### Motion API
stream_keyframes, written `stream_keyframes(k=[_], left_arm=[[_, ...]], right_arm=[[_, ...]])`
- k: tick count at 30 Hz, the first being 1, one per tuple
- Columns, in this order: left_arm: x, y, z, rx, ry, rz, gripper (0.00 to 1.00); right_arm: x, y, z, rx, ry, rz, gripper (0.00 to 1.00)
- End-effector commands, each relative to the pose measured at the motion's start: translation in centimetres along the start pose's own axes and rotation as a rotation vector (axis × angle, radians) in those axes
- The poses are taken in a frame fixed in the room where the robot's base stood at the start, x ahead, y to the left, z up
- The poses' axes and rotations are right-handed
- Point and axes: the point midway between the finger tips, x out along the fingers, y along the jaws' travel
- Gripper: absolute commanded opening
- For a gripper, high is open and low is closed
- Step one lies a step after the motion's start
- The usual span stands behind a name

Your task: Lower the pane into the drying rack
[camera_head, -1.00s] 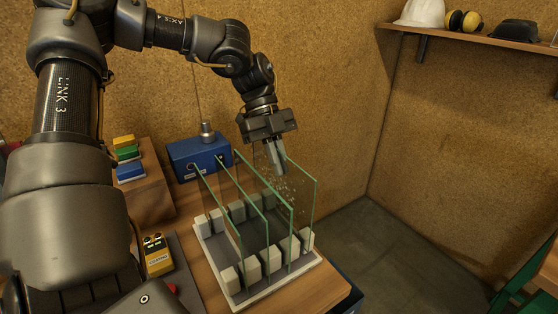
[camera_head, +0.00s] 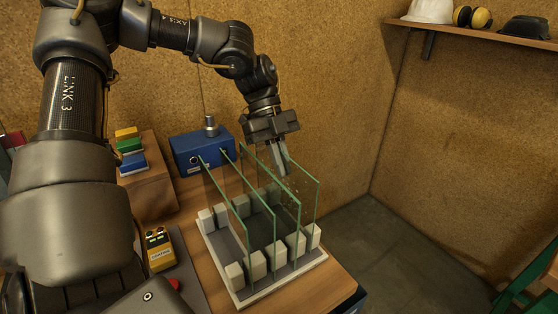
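My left gripper (camera_head: 280,162) comes down from the upper left behind the drying rack. Its fingers look shut on the upper part of the rightmost glass pane (camera_head: 308,190), which is clear with green edges and carries small bright specks. This pane stands upright over the right end of the drying rack (camera_head: 283,285), a light base with rows of pale blocks. Its lower edge is hidden behind blocks, so I cannot tell whether it touches the base. Three other panes (camera_head: 228,196) stand upright in the rack, to its left. My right gripper is not in view.
A blue box (camera_head: 190,152) with a knob stands behind the rack. A yellow device (camera_head: 158,250) lies at its left. Coloured blocks (camera_head: 130,147) sit on a wooden block at far left. A shelf with a white helmet (camera_head: 428,11) hangs at upper right.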

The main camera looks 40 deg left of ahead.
Motion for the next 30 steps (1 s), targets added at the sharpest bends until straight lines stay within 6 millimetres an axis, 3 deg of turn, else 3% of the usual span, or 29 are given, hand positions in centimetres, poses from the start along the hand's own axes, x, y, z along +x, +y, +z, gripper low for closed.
stream_keyframes(k=[1,4,26,30], left_arm=[[0.9,0.0,0.5,0.0,0.001,0.002,0.0],[1.2,0.1,0.7,-0.001,0.001,0.003,0.0],[2.1,0.2,1.3,-0.005,0.002,0.009,0.0],[2.1,0.2,1.3,-0.005,0.001,0.008,0.21]], right_arm=[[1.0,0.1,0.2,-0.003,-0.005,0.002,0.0],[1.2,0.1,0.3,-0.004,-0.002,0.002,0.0],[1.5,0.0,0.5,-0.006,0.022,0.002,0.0],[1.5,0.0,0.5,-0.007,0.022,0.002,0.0]])
